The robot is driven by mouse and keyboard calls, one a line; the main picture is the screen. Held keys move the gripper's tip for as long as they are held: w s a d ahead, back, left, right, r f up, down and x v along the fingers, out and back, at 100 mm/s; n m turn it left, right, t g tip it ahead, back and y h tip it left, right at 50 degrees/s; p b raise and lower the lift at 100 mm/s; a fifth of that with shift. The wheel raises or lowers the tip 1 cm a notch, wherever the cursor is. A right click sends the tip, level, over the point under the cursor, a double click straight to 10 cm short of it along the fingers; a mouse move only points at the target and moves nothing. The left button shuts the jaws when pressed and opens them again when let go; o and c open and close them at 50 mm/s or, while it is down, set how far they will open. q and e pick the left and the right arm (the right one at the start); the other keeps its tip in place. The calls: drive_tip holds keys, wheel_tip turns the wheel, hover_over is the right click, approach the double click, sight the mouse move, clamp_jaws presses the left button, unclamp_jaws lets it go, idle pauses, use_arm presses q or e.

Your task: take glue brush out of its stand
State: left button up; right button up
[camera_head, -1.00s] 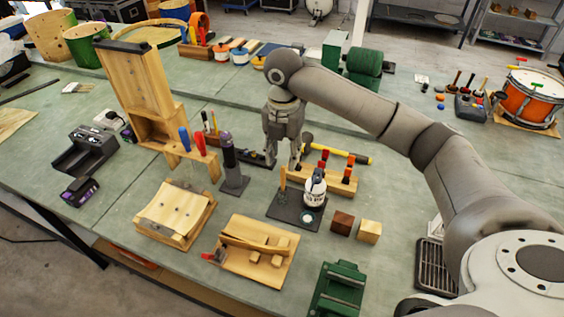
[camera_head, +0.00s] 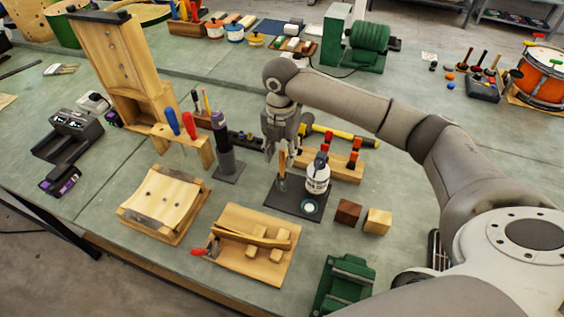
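The glue brush (camera_head: 282,171) stands upright, its wooden handle showing, at the back left of a dark flat stand (camera_head: 285,203). A white glue bottle (camera_head: 317,178) with a dark top stands on the same stand, to the right of the brush. My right gripper (camera_head: 280,155) points down with its fingers apart, its tips close to the top of the brush handle. I cannot tell whether the fingers are around the handle or just behind it, and no grip on it shows. My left gripper is not in view.
A wooden rack with red-and-black handled tools (camera_head: 337,169) and a yellow-handled hammer (camera_head: 345,136) lie close behind and right of the stand. Two wooden blocks (camera_head: 348,211) and a green vise (camera_head: 343,287) are in front.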

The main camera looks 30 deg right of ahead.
sight(282, 169)
drive_tip(key=shift+f, duration=0.3)
drive_tip(key=shift+f+p, duration=0.35)
drive_tip(key=f, duration=0.2)
drive_tip(key=f+p, duration=0.1)
drive_tip(key=shift+s+f, duration=0.2)
drive_tip(key=shift+f, duration=0.5)
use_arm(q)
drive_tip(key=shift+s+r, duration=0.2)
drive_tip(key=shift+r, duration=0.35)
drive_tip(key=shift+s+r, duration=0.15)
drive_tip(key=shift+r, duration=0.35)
use_arm(e)
drive_tip(key=shift+c, duration=0.3)
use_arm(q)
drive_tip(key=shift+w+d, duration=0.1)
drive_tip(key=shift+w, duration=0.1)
use_arm(e)
clamp_jaws()
